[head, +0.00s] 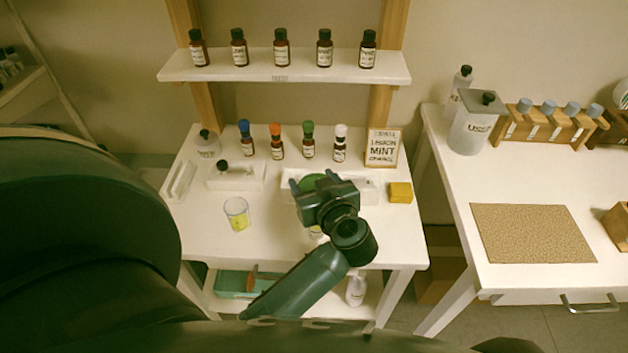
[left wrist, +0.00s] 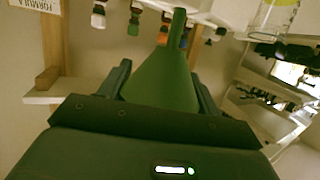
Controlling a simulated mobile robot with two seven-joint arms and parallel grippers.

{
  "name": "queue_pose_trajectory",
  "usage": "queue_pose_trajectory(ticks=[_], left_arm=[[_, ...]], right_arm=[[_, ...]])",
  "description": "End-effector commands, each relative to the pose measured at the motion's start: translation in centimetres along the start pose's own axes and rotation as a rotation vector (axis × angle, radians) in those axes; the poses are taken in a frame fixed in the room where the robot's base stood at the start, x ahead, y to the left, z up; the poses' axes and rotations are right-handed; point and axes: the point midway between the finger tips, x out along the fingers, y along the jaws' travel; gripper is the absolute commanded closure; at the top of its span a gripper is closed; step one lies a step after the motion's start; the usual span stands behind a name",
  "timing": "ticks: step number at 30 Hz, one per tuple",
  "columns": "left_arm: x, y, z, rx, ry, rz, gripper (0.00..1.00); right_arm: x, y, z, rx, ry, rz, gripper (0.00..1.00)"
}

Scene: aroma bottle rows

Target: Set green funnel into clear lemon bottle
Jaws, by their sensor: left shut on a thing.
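My left gripper (head: 313,185) is shut on the green funnel (head: 315,181) above the middle of the white table. In the left wrist view the funnel (left wrist: 163,82) sits between the two fingers, its narrow spout pointing away from the gripper. A small clear bottle with a yellowish label (head: 316,232) shows partly below the gripper; my wrist hides most of it, and its label cannot be read. The funnel is apart from it. A clear cup with a yellow band (head: 237,214) stands to the left. My right gripper is not in view.
Bottles with blue (head: 246,139), orange (head: 277,141), green (head: 308,140) and white (head: 340,143) caps stand behind the gripper. The table's front left is clear.

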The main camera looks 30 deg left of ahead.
Motion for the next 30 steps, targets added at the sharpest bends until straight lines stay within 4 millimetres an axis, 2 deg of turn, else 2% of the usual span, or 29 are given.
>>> queue_pose_trajectory(ticks=[20,30], left_arm=[[0.0,0.0,0.05,0.0,-0.001,0.0,0.58],[0.16,0.01,0.82,0.002,-0.003,0.0,0.58]], right_arm=[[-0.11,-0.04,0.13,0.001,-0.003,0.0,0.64],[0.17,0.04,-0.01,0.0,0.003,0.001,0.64]])
